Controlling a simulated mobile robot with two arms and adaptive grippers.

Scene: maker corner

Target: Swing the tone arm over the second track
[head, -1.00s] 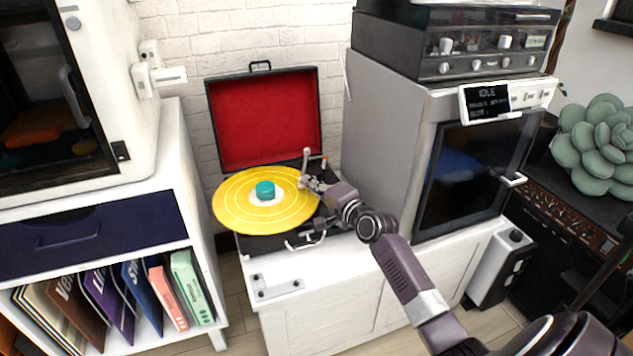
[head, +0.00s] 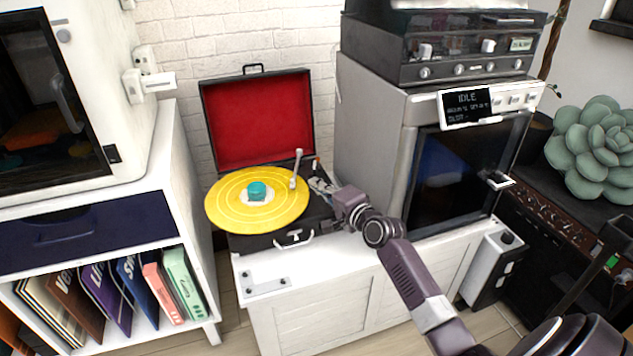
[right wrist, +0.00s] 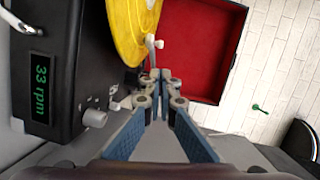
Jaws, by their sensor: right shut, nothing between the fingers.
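The yellow record (head: 228,212) lies on the open black record player (head: 262,242), with a teal piece (head: 257,190) at its middle. The pale tone arm (head: 296,170) shows over the record's right part; I cannot tell which track it is over or whether its tip touches. My right gripper (head: 322,187) is shut and empty, just right of the tone arm and apart from it. In the right wrist view its closed fingertips (right wrist: 160,76) point toward the record (right wrist: 128,28) and the tone arm's white end (right wrist: 152,42). My left gripper is out of view.
The red-lined lid (head: 260,120) stands open behind the record. A grey machine with an "IDLE" screen (head: 467,106) stands close on the right. A display (right wrist: 41,85) on the player reads 33 rpm. The cabinet's front top is mostly clear.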

